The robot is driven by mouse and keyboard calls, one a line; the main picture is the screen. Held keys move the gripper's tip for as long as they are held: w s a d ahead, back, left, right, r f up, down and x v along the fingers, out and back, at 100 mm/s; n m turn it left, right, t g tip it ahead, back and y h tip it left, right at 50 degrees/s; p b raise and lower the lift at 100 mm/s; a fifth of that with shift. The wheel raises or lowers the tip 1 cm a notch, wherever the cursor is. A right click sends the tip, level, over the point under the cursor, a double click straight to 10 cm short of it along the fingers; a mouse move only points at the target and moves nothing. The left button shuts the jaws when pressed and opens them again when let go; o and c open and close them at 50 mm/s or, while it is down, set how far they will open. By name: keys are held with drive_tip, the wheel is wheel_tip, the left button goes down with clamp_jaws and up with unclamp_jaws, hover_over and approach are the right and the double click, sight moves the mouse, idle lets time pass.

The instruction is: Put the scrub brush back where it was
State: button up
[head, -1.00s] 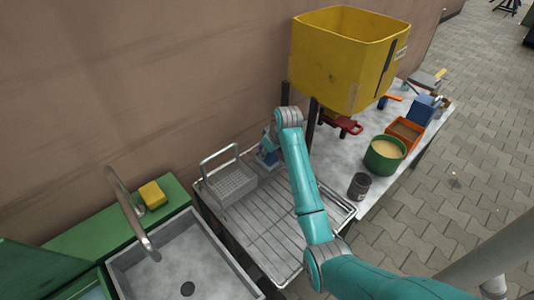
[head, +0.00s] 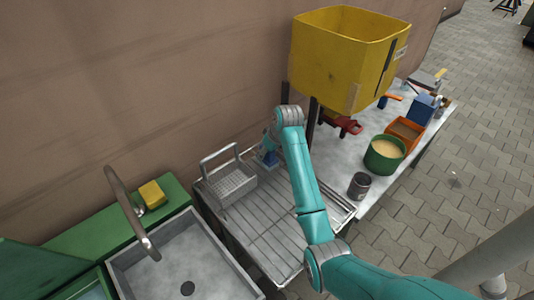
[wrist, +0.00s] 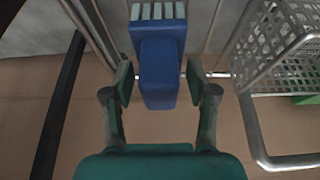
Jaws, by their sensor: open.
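The scrub brush (wrist: 158,75), a blue block with pale tufts at one end, stands between the two fingers of my gripper (wrist: 157,88) in the wrist view. The fingers are open, one on each side of it, with narrow gaps showing. In the head view the blue brush (head: 267,158) is at the back of the wire drying rack (head: 262,228), right beside the grey basket. My gripper (head: 266,142) is over it there, partly hidden by my own arm. How the brush's base rests is hard to see.
The grey perforated basket (head: 233,186) with its tall handle stands close on the left. Left of it are a sink (head: 180,270) and a yellow sponge (head: 152,194). The wall is just behind. A yellow bin (head: 345,55), green bowl (head: 384,153) and dark can (head: 359,185) are right.

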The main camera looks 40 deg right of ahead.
drive_tip(key=v, duration=1.1)
drive_tip(key=shift+s, duration=0.1)
